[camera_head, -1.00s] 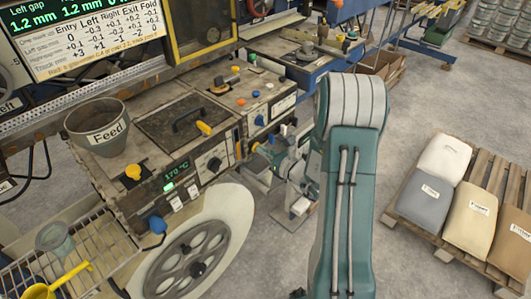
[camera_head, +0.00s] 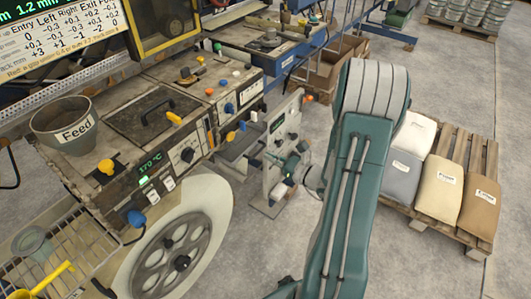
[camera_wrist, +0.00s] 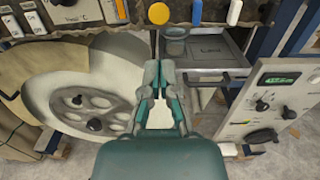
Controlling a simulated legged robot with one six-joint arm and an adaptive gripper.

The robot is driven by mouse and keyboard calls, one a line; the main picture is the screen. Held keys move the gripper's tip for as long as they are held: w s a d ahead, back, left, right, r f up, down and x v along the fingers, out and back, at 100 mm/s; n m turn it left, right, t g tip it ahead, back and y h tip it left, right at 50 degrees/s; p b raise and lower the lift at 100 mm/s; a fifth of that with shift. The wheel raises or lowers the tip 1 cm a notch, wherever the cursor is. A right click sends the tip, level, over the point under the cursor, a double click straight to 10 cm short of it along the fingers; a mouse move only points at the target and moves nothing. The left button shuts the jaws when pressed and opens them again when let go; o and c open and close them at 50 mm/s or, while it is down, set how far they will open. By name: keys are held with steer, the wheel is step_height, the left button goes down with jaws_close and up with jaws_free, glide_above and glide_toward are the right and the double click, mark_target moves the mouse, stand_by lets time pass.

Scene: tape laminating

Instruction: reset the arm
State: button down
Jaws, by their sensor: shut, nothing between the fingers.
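My arm stands in the right middle of the head view, with its teal and grey links bent over. My gripper (camera_wrist: 159,80) shows in the wrist view with its fingertips together and nothing between them. It is in free space in front of the machine (camera_head: 150,110). In the wrist view, a large pale wheel cover with a grey handwheel (camera_wrist: 92,110) lies to its left and a control panel with knobs (camera_wrist: 268,100) to its right. In the head view, part of the gripper is hidden behind my arm.
The Feed hopper (camera_head: 68,125) stands on the machine at left, above a wire basket (camera_head: 70,255) with a yellow scoop (camera_head: 40,285). A pallet (camera_head: 430,215) with several sacks stands at right. Open floor lies between pallet and machine.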

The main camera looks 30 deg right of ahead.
steer(key=shift+d, duration=0.2)
steer(key=s+a+r+n+g+y, duration=0.2)
steer(key=a+r+n+g, duration=0.15)
steer(key=a+n, duration=0.3)
steer(key=s+a+r+n+g+y, duration=0.1)
steer(key=s+a+r+n+g, duration=0.1)
steer(key=a+n+g, duration=0.4)
steer(key=s+a+r+n+g+y, duration=0.2)
steer(key=s+a+r+n+g, duration=0.15)
steer(key=a, duration=0.45)
steer(key=s+r+n+t+h, duration=0.1)
steer(key=s+r+n+h, duration=0.7)
steer(key=n+h, duration=0.3)
steer(key=s+n, duration=0.1)
steer(key=n, duration=0.3)
steer(key=shift+s+d+r+n+t, duration=0.3)
steer(key=shift+s+d+n+t, duration=0.05)
steer(key=shift+n+t, duration=0.05)
stand_by(0.5)
